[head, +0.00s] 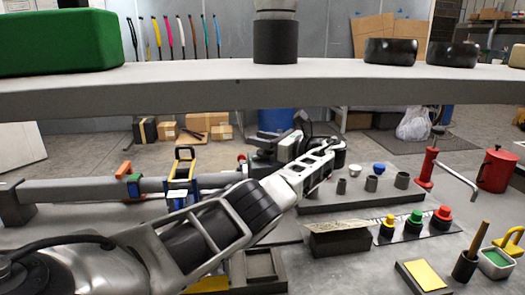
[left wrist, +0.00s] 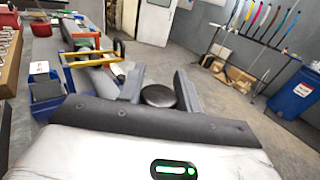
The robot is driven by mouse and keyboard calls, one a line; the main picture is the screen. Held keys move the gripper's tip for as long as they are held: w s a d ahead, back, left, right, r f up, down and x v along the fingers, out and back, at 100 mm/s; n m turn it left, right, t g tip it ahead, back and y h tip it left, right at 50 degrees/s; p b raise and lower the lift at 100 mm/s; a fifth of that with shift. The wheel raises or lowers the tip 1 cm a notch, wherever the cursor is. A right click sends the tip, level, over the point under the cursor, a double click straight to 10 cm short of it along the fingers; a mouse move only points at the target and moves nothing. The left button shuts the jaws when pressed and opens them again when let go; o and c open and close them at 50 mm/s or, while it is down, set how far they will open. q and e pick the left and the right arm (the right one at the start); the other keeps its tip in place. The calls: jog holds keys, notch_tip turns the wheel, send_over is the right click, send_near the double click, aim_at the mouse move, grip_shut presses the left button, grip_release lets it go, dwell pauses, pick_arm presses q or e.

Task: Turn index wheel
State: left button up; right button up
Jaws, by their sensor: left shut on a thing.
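A dark round knob (left wrist: 158,96), which I take to be part of the index wheel, sits between the two dark fingers of my left gripper (left wrist: 159,78) in the left wrist view. The fingers are shut on it, one on each side. In the head view my left arm reaches up from lower left, and my left gripper (head: 264,147) points left at the far side of the bench, near the end of a grey tube (head: 90,190). The wheel's markings and most of its body are hidden there. My right gripper is out of view.
Clamps with a yellow handle (head: 185,155) stand left of the gripper. A long beam (head: 200,90) crosses above. Small grey cups (head: 372,184), colored knobs (head: 442,218) and a red can (head: 496,171) stand to the right. A blue bin (left wrist: 293,94) stands on the floor beyond.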

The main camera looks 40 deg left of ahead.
pick_arm(q)
jog(key=shift+n+g+b, duration=0.4)
jog(key=shift+g+b, duration=0.2)
jog(key=shift+b, duration=0.3)
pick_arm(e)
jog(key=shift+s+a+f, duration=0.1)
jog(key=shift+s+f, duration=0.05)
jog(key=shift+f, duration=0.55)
pick_arm(q)
jog(key=shift+r, duration=0.1)
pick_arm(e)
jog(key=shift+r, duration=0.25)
pick_arm(q)
jog(key=o, duration=1)
